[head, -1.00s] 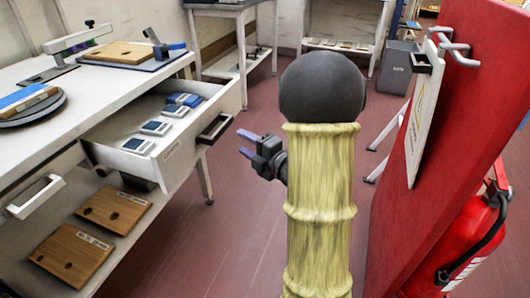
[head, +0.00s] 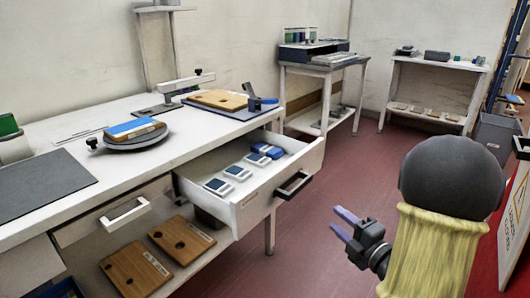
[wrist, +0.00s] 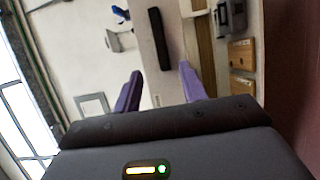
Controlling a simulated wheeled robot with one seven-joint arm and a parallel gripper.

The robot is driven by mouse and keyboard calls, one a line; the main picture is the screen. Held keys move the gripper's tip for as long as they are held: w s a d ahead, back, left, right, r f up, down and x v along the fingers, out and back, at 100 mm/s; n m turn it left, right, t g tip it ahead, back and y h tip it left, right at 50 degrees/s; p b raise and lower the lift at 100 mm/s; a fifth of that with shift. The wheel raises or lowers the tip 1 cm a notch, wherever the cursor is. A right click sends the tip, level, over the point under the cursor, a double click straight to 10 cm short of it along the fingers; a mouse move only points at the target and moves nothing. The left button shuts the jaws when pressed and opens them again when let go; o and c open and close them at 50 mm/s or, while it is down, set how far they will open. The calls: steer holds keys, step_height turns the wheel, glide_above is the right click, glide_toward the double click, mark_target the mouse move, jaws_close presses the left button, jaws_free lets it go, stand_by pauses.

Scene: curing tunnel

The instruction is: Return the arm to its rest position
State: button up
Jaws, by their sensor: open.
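My gripper (head: 352,224) has two purple fingers spread apart with nothing between them. In the head view it is in front of my yellow-sleeved arm, over the red floor, to the right of the open drawer (head: 245,212) and apart from it. In the wrist view the fingers (wrist: 158,88) also stand apart and empty, with the bench area beyond them. Part of my arm runs out of the bottom of the head view.
The open drawer juts from the white workbench (head: 60,118), holding several small devices and a black handle (head: 294,184). Wooden boards (head: 136,272) lie on the shelf below. A grey bin (head: 494,138) and a red panel stand at right. Red floor (head: 330,170) is clear.

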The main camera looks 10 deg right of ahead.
steer(key=w+a+f+m+g+h+p, duration=0.25)
steer(key=f+m+g+h, duration=0.35)
steer(key=m, duration=0.6)
steer(key=s+a+f+m+g+p, duration=0.1)
steer(key=s+a+m+g, duration=0.7)
steer(key=s+a+m, duration=0.4)
step_height(320, 180, up, 38)
steer(key=n+p, duration=0.2)
steer(key=p, duration=3.6)
steer(key=shift+s+d+g, duration=0.3)
steer(key=shift+s+d, duration=0.1)
steer(key=shift+s, duration=0.05)
steer(key=shift+f, duration=0.1)
steer(key=shift+c, duration=0.6)
steer(key=shift+w, duration=0.1)
